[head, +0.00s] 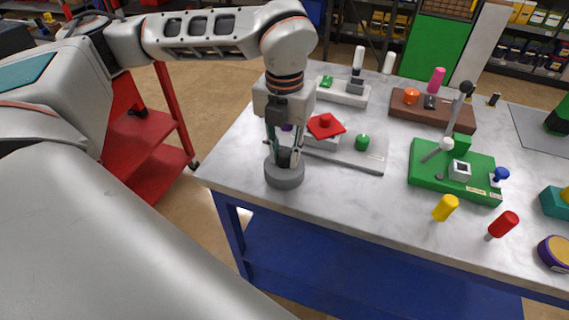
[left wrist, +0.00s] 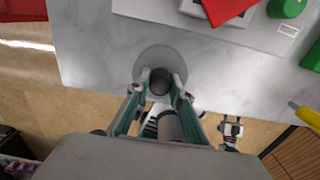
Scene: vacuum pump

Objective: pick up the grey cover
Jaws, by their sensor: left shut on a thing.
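The grey cover (head: 284,178) is a round grey disc with a dark knob on top, at the front left of the table. It also shows in the left wrist view (left wrist: 147,61), partly hidden behind the fingers. My left gripper (head: 284,158) points straight down over it and is shut on its knob, with a finger on either side. I cannot tell whether the cover rests on the table or is slightly above it. My right gripper does not show in the head view.
Behind the cover is a grey plate (head: 362,155) with a red piece (head: 326,125) and a green knob (head: 362,142). A green board (head: 425,175) stands to the right. Yellow (head: 446,207) and red (head: 503,224) handles lie near the front edge. The tabletop (head: 350,210) right of the cover is clear.

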